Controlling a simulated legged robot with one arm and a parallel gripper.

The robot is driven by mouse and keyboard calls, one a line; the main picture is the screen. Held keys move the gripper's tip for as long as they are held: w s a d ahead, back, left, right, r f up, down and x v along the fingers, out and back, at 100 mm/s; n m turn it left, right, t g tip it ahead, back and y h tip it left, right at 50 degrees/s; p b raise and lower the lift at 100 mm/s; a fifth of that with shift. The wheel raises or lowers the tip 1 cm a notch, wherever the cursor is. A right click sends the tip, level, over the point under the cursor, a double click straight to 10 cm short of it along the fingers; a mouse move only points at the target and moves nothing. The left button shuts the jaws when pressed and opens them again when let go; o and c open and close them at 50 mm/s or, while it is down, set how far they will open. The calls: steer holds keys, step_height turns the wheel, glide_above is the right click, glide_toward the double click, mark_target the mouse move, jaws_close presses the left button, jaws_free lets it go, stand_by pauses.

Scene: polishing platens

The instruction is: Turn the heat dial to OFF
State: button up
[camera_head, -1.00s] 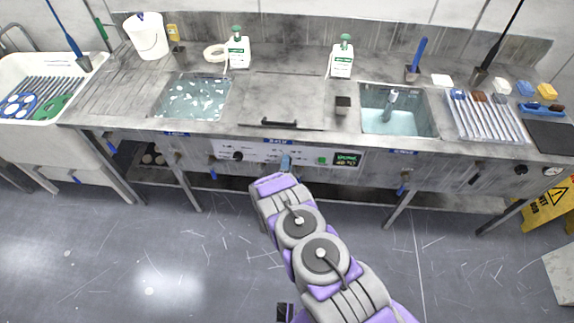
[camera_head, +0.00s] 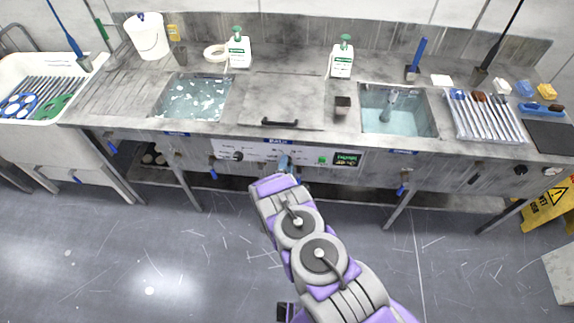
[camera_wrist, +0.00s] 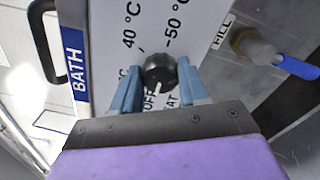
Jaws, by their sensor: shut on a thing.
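The heat dial (camera_wrist: 160,72) is a round black knob on the white panel, seen in the wrist view. Its white mark is at its lower edge, towards the partly covered OFF lettering (camera_wrist: 150,100). Markings for 40 °C and 50 °C stand above it. My gripper (camera_wrist: 159,80) has one blue-grey finger on each side of the knob and is shut on it. In the head view my gripper (camera_head: 284,163) is at the front panel (camera_head: 262,152) below the BATH label, and it hides the dial.
Another black knob (camera_head: 238,157) is left of my gripper; a green button (camera_head: 322,161) and a lit display (camera_head: 346,160) are right. A bar handle (camera_head: 279,123) is above. A blue-handled FILL valve (camera_wrist: 270,52) sticks out at right in the wrist view.

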steer(key=shift+s+a+f, duration=0.15)
steer(key=shift+a+f, duration=0.05)
steer(key=shift+f, duration=0.05)
steer(key=o, duration=1.1)
steer(key=shift+a, duration=0.2)
steer(key=shift+c, duration=0.2)
steer(key=shift+d, duration=0.1)
steer(key=shift+d+r, duration=0.1)
steer(key=s+p, duration=0.2)
steer(key=s, duration=1.5)
steer(key=shift+a, duration=0.4)
